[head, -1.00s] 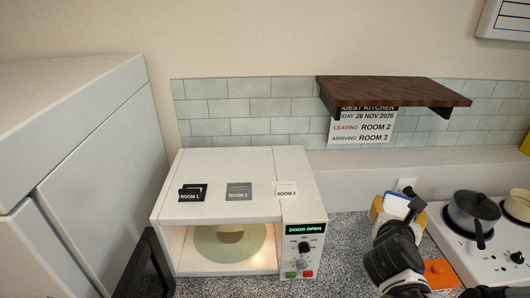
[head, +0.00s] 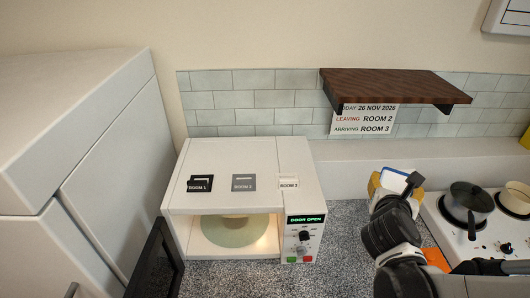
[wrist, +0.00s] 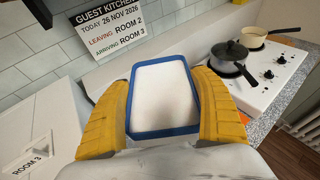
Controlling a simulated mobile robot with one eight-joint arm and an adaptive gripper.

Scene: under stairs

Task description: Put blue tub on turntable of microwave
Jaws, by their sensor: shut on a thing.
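The blue tub (wrist: 162,130) shows in the wrist view as a blue rim around a pale white top, between the yellow fingers of my gripper (wrist: 162,90). My gripper (head: 388,184) is shut on the tub, held up right of the microwave in the head view. There the tub (head: 396,181) is partly hidden. The white microwave (head: 238,168) stands on the counter with its door open and its panel reading DOOR OPEN. Its round pale green turntable (head: 222,238) is lit inside. A tan shape (head: 238,217) shows at the turntable's middle, its upper part hidden by the microwave's top.
The dark open door (head: 155,262) swings out at the microwave's left front, beside a large white cabinet (head: 110,175). A wooden shelf (head: 395,86) juts from the wall above. A stove (head: 485,228) with a dark pot (head: 467,200) and a cream pan (head: 516,196) stands right.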

